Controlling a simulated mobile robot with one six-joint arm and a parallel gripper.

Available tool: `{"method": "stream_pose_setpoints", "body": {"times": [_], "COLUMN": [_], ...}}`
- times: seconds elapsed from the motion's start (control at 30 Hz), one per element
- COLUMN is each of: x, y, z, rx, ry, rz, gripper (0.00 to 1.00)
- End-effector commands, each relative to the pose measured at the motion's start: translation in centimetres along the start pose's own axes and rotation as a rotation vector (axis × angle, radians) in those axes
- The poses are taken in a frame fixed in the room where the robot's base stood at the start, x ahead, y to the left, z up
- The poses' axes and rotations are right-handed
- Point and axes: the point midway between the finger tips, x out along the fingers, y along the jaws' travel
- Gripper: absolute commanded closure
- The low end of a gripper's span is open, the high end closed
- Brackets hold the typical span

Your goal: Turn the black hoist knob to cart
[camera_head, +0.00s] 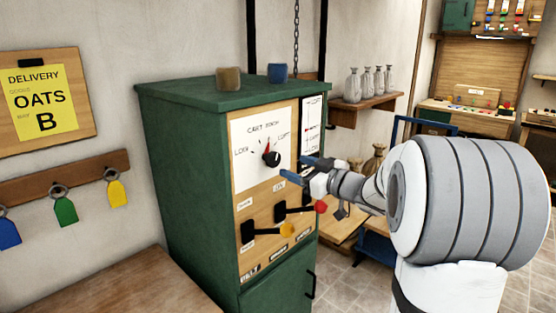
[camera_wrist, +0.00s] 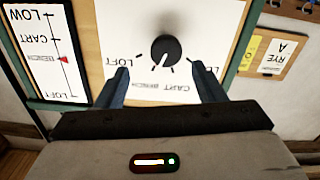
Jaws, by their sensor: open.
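The black hoist knob (camera_head: 271,158) sits on a white dial plate (camera_head: 250,166) on the front of a green cabinet. In the wrist view the knob (camera_wrist: 165,48) is ahead of the fingertips, with its white pointer line toward the BENCH and CART labels; I cannot tell exactly which mark it meets. My gripper (camera_head: 299,169) is just to the right of the knob in the head view. In the wrist view its blue fingers (camera_wrist: 160,66) are apart, one on each side below the knob, with nothing between them.
A scale strip (camera_wrist: 47,45) beside the dial has a red marker at BENCH. Below the dial are levers with a yellow end (camera_head: 288,230) and a red end (camera_head: 321,207).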

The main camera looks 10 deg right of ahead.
Motion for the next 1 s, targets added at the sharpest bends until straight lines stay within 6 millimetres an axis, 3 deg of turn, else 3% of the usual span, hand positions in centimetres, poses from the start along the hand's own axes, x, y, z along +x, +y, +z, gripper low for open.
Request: {"method": "stream_pose_setpoints", "body": {"times": [0.1,0.33,0.67,1.0], "x": [2.8,5.9,6.6,6.6], "y": [-0.8,-1.4,-1.6,-1.6], "z": [-0.2,-0.4,-0.3,-0.3], "rx": [0.0,-0.001,-0.001,-0.002], "ry": [0.002,0.006,0.006,0.006], "rz": [-0.017,-0.027,-0.029,-0.029], "gripper": [0.37,0.37,0.37,0.63]}}
